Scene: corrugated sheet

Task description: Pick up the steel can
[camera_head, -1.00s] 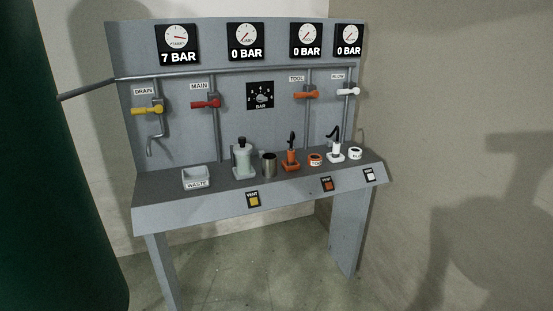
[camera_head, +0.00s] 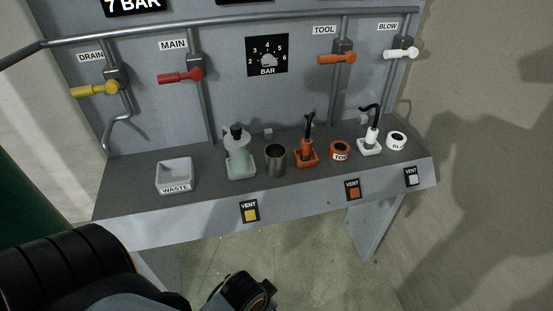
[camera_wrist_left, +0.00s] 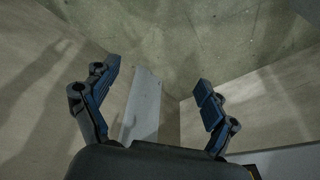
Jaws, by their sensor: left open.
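The steel can (camera_head: 275,160) is a small grey metal cup standing upright on the dark bench top, with its open mouth up. It stands between a pale bottle with a black cap (camera_head: 239,155) and an orange tool holder (camera_head: 306,153). My left arm comes in at the lower left of the head view, below and in front of the bench. In the left wrist view my left gripper (camera_wrist_left: 158,98) is open, its two blue-padded fingers wide apart with nothing between them. The can does not show in the wrist view. My right gripper is not seen.
A waste tray (camera_head: 175,175) is at the left of the bench (camera_head: 215,196). An orange ring (camera_head: 340,150), a white holder (camera_head: 369,143) and a white ring (camera_head: 397,140) are at the right. Valve levers and pipes line the back panel. The bench's front strip is clear.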

